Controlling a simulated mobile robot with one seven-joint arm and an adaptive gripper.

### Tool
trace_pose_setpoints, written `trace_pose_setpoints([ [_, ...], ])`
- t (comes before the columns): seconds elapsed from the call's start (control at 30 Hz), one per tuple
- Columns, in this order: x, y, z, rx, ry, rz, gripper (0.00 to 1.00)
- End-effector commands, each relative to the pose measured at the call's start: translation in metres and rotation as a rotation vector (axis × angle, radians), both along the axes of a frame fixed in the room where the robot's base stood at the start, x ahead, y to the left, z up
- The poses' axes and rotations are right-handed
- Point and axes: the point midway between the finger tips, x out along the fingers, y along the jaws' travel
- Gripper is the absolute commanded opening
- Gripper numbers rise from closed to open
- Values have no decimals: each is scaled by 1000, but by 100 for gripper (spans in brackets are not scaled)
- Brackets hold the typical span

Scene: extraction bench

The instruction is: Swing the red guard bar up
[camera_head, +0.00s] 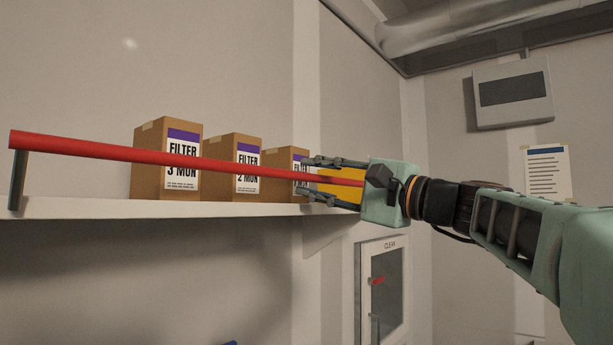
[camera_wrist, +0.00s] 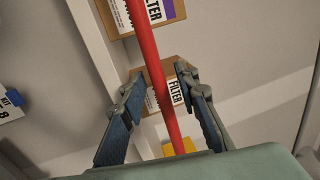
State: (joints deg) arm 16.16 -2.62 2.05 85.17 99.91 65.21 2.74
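The red guard bar (camera_head: 110,150) runs nearly level along the front of the shelf, sloping slightly down to the right in the head view. Its left end is by a dark upright post (camera_head: 18,182). My gripper (camera_head: 304,178) is at the right part of the bar, pointing left toward the shelf. In the wrist view the bar (camera_wrist: 147,58) passes between the two spread fingers of my gripper (camera_wrist: 160,78), with gaps on both sides. My gripper is open. A yellow part (camera_head: 340,182) shows between the fingers; the bar's right end is partly hidden by my gripper.
Three cardboard filter boxes, at left (camera_head: 150,165), middle (camera_head: 220,170) and right (camera_head: 280,160), stand on the white shelf (camera_head: 120,208) behind the bar. A grey wall unit (camera_head: 512,92) and a notice (camera_head: 546,172) hang at right.

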Motion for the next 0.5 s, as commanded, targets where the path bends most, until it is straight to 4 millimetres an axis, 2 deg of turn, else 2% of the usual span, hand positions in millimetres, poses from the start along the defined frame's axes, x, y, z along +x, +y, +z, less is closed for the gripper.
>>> trace_pose_setpoints([
  [0.37, 0, 0, 1, 0, 0, 0, 29],
  [0.5, 0, 0, 1, 0, 0, 0, 16],
])
